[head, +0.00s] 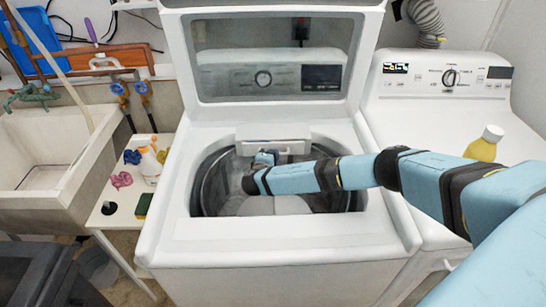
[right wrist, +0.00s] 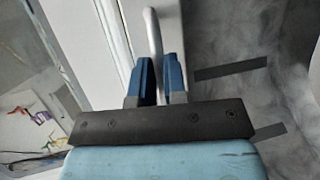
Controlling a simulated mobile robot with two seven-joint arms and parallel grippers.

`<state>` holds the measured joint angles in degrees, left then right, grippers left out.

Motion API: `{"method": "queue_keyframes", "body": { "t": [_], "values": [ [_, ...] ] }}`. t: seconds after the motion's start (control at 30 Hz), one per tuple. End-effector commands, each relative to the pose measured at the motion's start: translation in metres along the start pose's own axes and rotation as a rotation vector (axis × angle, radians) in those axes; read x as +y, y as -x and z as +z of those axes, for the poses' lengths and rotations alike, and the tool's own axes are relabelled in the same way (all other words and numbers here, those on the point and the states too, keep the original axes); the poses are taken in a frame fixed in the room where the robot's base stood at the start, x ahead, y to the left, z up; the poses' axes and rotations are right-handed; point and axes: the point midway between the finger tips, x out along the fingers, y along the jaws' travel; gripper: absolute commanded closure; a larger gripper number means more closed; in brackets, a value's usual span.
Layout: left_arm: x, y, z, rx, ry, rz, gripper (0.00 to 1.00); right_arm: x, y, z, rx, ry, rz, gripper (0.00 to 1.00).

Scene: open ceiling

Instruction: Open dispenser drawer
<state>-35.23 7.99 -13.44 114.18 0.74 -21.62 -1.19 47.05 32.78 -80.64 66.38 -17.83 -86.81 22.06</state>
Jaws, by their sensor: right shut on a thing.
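The top-load washing machine (head: 270,255) stands with its lid up. The white dispenser drawer (head: 272,146) sits at the back rim of the tub opening. Whether it is pulled out at all is hard to tell. My right arm reaches in from the right over the tub. My right gripper (head: 267,158) is at the drawer's front. In the right wrist view, its blue fingers (right wrist: 161,78) are shut on the drawer's white curved handle (right wrist: 153,35), which passes between them. The fingertips' contact is partly hidden. My left gripper is not in view.
The raised lid (head: 271,92) stands behind the opening. A second white machine (head: 448,112) is at the right, with a yellow bottle (head: 483,148) on it.

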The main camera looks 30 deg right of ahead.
Motion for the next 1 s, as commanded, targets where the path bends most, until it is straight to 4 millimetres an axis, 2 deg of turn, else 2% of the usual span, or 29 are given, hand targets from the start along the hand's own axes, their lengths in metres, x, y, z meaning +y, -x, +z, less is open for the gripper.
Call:
{"method": "queue_keyframes", "body": {
  "t": [0.1, 0.37, 0.67, 0.7, 0.8, 1.0],
  "values": [
    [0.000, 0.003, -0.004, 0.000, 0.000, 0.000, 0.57, -0.001, 0.005, 0.002, 0.001, 0.002, -0.002, 1.00],
    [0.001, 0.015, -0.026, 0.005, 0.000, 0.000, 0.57, -0.008, 0.039, 0.016, 0.001, 0.002, -0.004, 1.00],
    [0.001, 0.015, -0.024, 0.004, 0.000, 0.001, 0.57, -0.010, 0.040, 0.017, 0.000, 0.001, 0.000, 1.00],
    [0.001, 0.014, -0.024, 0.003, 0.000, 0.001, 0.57, -0.010, 0.040, 0.017, 0.000, 0.001, 0.000, 0.83],
    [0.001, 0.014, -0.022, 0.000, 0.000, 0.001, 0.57, -0.010, 0.040, 0.017, 0.000, 0.001, 0.000, 0.62],
    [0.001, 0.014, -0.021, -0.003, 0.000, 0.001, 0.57, -0.009, 0.040, 0.017, -0.001, 0.000, 0.000, 0.62]
  ]
}}
